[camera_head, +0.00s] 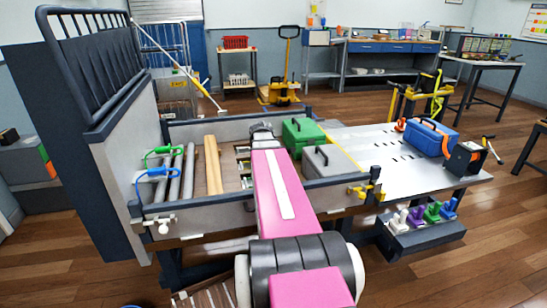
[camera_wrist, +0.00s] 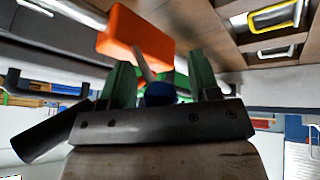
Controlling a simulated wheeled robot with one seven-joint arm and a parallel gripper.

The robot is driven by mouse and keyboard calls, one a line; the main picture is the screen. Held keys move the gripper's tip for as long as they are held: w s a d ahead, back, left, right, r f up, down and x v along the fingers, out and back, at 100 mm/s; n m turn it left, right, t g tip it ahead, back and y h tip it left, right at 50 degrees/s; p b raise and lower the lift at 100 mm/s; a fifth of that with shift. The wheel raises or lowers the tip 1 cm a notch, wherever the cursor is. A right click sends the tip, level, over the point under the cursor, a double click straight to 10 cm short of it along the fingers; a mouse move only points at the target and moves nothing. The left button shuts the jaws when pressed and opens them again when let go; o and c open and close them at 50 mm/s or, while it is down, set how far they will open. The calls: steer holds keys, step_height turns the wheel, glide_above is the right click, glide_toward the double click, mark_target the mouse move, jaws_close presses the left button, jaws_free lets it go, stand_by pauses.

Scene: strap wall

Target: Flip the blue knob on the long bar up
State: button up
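In the wrist view a blue rounded knob (camera_wrist: 160,92) sits at the near end of a thin grey bar (camera_wrist: 143,64). The bar runs to an orange block (camera_wrist: 135,37). My gripper (camera_wrist: 160,80) has two green fingers standing apart, one on each side of the knob, with gaps visible. The gripper's dark body hides the knob's lower edge; I cannot tell whether anything touches it. In the head view my pink arm reaches forward over the workbench frame (camera_head: 205,208), and this knob and the fingertips are not visible there.
A green box (camera_head: 302,136) and a grey box (camera_head: 330,162) stand right of my arm. Blue and green handles (camera_head: 157,172) and a wooden plank (camera_head: 213,165) are left. A blue toolbox (camera_head: 432,138) stands on the right tabletop (camera_head: 375,140); coloured switches (camera_head: 432,212) are in front.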

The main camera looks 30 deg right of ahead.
steer(key=v, duration=1)
steer(key=shift+r, duration=0.35)
steer(key=shift+s+a, duration=0.1)
steer(key=shift+a, duration=0.05)
